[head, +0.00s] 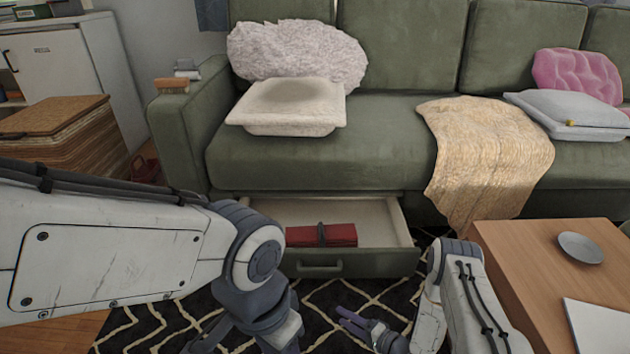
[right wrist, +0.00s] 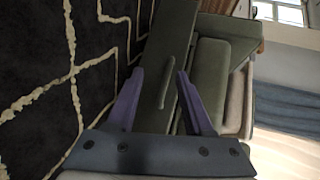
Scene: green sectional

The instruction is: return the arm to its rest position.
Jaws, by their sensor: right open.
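My right arm reaches in from the bottom right of the head view. Its purple-fingered gripper (head: 348,318) is above the patterned rug, in front of the sofa drawer, and points left. In the right wrist view the gripper (right wrist: 160,82) has its two fingers spread with nothing held between them. The green drawer front with its handle (right wrist: 168,88) shows beyond the fingers, apart from them.
The sofa drawer (head: 350,263) is pulled open and holds a dark red folded item (head: 322,235). A wooden table (head: 520,275) with a grey dish (head: 580,247) stands at the right, close to my right arm. The green sofa (head: 300,160) is behind. Dark rug (head: 130,330) lies below.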

